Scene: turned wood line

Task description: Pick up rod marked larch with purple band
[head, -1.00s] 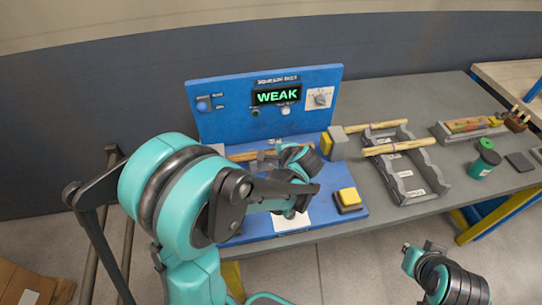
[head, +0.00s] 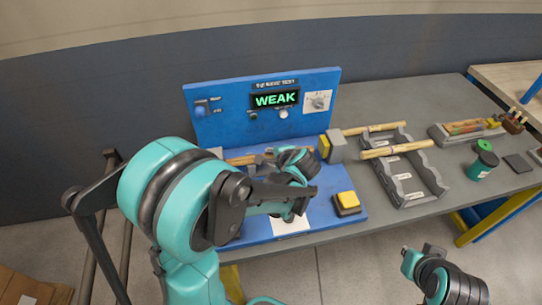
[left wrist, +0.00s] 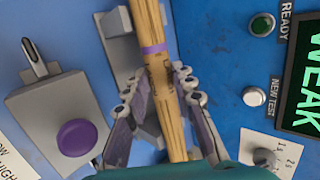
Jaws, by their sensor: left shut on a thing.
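The rod with a purple band (left wrist: 153,49) is pale wood and runs lengthwise through the left wrist view. Dark marks show on it below the band, too small to read. My left gripper (left wrist: 157,80) is shut on this rod, one finger on each side, just below the band. In the head view the rod (head: 238,161) lies across the blue tester, and my left arm hides part of it. A grey support stands beside the rod. My right arm shows at the bottom right of the head view; its jaws are not clear.
The blue tester panel (head: 222,126) has a display reading WEAK. A yellow button (head: 347,200) is at its front right. To the right, a grey rack (head: 432,178) carries more rods. Green and dark spools (head: 482,165) stand beyond. A purple button (left wrist: 83,138) is near my left gripper.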

